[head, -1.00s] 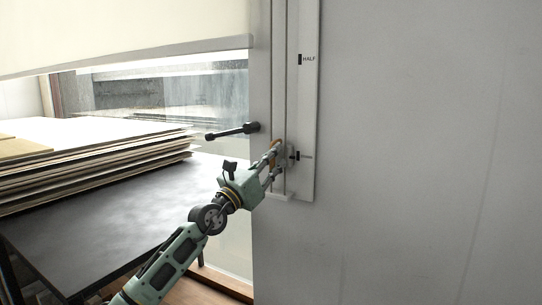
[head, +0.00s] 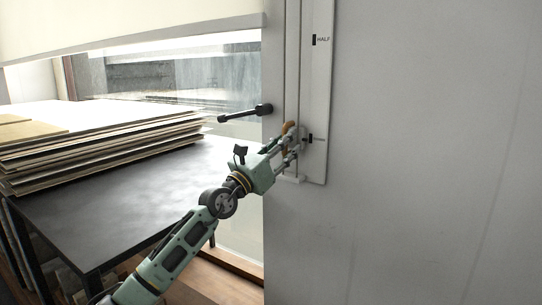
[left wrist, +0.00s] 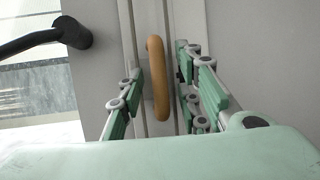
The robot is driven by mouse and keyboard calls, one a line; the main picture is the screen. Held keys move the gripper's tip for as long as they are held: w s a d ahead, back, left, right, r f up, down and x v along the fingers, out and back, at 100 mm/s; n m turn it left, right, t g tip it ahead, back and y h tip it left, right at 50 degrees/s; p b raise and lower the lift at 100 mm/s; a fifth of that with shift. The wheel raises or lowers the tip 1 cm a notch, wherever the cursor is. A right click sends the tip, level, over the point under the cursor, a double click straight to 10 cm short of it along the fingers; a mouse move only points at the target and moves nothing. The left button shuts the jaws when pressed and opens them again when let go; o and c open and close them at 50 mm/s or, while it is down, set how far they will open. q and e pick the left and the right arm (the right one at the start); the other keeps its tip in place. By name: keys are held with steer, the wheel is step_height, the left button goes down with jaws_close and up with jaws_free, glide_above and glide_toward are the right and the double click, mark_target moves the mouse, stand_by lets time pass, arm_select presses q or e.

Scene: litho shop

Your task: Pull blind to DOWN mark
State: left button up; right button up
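The cream blind (head: 130,22) hangs over the upper window, its bottom bar slanting across the top left of the head view. Its tan ring-like pull handle (head: 288,128) is at the vertical channel on the wall, level with the lower mark (head: 309,139), whose label is too small to read. The HALF mark (head: 314,40) is above on the same strip. My left gripper (head: 296,142) is at the handle. In the left wrist view, the handle (left wrist: 158,80) stands upright between its spread fingers, with a gap showing on each side. My right gripper is not in view.
A black window lever (head: 245,113) sticks out left of the channel, close above my left gripper. Stacked boards (head: 100,150) lie on a dark table (head: 130,200) at the left. The wall (head: 430,150) to the right is bare.

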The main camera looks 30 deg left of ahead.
arm_select(q)
steer(key=v, duration=1.1)
steer(key=shift+s, duration=0.2)
steer(key=shift+f, duration=0.1)
